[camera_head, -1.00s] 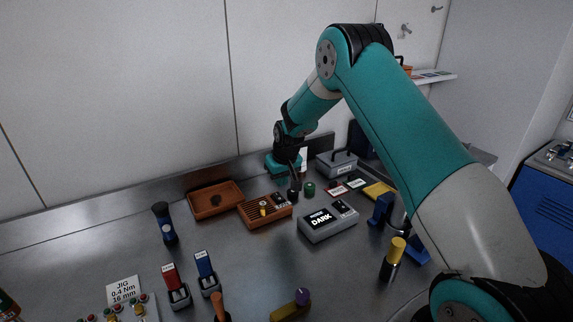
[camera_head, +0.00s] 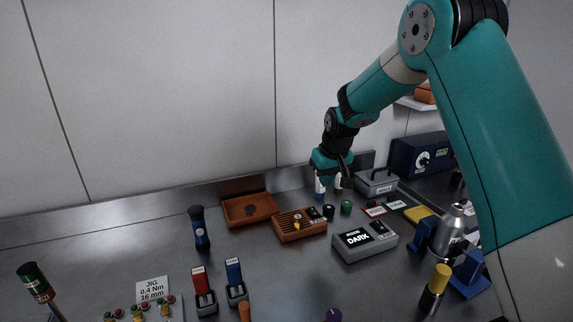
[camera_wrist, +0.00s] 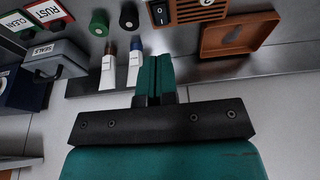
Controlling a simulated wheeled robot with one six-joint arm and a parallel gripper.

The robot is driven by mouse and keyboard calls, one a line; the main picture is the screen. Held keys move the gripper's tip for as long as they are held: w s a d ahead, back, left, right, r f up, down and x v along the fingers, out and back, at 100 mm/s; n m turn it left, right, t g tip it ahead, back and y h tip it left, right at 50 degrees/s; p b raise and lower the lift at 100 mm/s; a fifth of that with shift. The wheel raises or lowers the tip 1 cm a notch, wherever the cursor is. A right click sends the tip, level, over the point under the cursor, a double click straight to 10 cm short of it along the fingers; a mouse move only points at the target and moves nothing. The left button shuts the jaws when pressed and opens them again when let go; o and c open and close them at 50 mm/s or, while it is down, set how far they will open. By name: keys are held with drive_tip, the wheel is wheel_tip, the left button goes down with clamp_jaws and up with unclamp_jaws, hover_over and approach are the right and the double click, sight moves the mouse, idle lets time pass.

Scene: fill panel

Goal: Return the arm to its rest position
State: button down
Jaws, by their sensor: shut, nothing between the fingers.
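My arm reaches from the right side of the head view over the back of the metal bench. My gripper (camera_head: 345,182) hangs near the back wall, above the bench. In the wrist view its two teal fingers (camera_wrist: 160,60) lie together with nothing between them. Two white tubes, one blue-ended (camera_wrist: 135,62) and one brown-ended (camera_wrist: 108,68), stand close by the fingers; I cannot tell if they touch. In the head view the tubes are partly hidden behind the gripper.
Near the gripper are a brown tray (camera_head: 231,213), a slotted brown box (camera_head: 290,232), a green cap (camera_head: 346,207), a grey toolbox (camera_head: 377,187) and a grey box reading DARK (camera_head: 365,248). A torch (camera_head: 199,230) stands left.

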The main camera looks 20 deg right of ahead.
drive_tip(key=s+a+r+n+y, duration=0.25)
drive_tip(key=s+a+r, duration=0.65)
drive_tip(key=s+a, duration=0.5)
drive_tip(key=s+a+r+n+g+y, duration=0.1)
drive_tip(key=s+a+n, duration=0.1)
drive_tip(key=s, duration=0.9)
drive_tip(key=s+a+r+n+g, duration=0.1)
drive_tip(key=s+a, duration=0.4)
drive_tip(key=s, duration=0.6)
drive_tip(key=shift+r+n+g+y, duration=0.25)
drive_tip(key=shift+n+g+y, duration=0.1)
drive_tip(key=shift+n+g, duration=0.35)
drive_tip(key=shift+s+a, duration=0.1)
